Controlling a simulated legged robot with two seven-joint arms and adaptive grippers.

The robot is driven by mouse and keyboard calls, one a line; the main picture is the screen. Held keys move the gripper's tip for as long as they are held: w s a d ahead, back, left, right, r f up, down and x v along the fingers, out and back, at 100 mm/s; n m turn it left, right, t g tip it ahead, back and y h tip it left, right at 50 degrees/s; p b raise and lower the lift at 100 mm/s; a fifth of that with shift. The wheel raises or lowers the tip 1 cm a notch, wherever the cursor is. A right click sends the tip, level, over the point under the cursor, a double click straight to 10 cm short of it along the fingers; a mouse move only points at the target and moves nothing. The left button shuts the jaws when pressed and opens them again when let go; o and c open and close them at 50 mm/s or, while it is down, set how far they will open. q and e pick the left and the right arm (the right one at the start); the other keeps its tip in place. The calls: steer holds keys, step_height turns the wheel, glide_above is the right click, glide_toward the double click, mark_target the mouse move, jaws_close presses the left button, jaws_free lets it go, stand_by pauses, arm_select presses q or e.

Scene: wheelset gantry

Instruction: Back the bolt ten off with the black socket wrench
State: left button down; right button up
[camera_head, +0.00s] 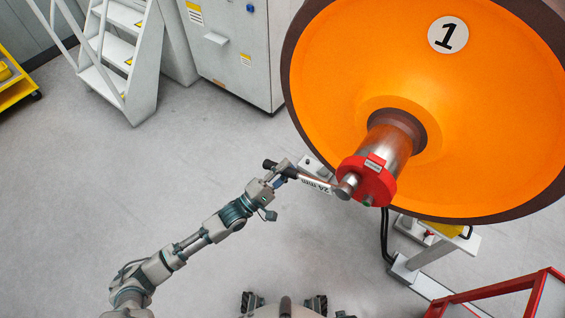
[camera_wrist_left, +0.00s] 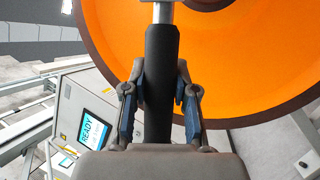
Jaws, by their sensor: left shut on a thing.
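The socket wrench (camera_head: 316,184) has a black handle and a silver bar with a "24 mm" marking. Its head meets the red end cap (camera_head: 380,187) on the axle of the orange wheel. The head covers what it sits on, so I cannot see bolt ten or read a bolt number. My left gripper (camera_head: 281,172) is shut on the wrench's handle, at the end away from the cap. In the left wrist view the black handle (camera_wrist_left: 162,65) runs between the fingers, pointing toward the wheel. My right gripper is not in view.
The orange wheel (camera_head: 340,65), marked 1, fills the upper right. A control box (camera_wrist_left: 75,115) with a READY screen stands near the wheel. A red frame (camera_head: 500,287) is at lower right. White steps (camera_head: 125,55) and a grey cabinet (camera_head: 235,50) stand behind.

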arm_select(q)
steer(key=shift+s+d+f+n, duration=0.1)
steer(key=shift+d+f+n, duration=0.1)
steer(key=shift+f+n, duration=0.3)
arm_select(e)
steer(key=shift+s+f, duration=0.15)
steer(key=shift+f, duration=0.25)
arm_select(q)
steer(key=d+f+n+t+b, duration=0.1)
steer(key=n, duration=0.1)
steer(key=s+d+f+n+t+y+b, duration=0.1)
steer(key=f+n, duration=0.1)
steer(key=shift+s+f+t, duration=0.2)
steer(key=shift+f+t, duration=0.1)
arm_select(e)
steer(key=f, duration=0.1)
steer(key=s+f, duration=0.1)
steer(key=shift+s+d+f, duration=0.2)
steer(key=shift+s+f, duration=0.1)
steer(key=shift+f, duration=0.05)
